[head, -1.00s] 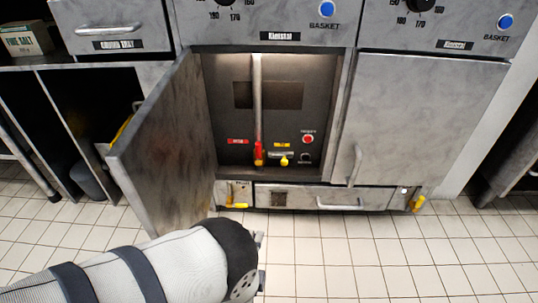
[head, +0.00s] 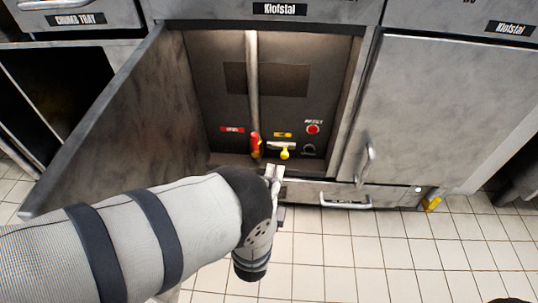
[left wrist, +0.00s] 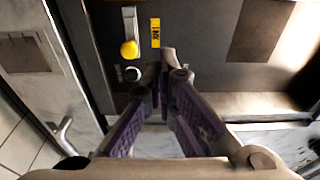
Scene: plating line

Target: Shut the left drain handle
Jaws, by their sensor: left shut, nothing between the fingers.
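Inside the open cabinet, a lever with a yellow knob (head: 284,153) and a pale bar sits under a yellow label; its bar lies sideways in the head view. It also shows in the left wrist view as a yellow knob (left wrist: 129,49). I cannot read which one is the drain handle. My left gripper (head: 275,172) is shut and empty, just below and apart from the yellow knob; its fingertips (left wrist: 166,66) show beside the knob. My right gripper is out of view.
The cabinet door (head: 105,125) stands open on the left, beside my left arm. A red button (head: 312,129) is right of the levers. Below are a low drawer handle (head: 345,202) and tiled floor. A closed door (head: 430,110) is at right.

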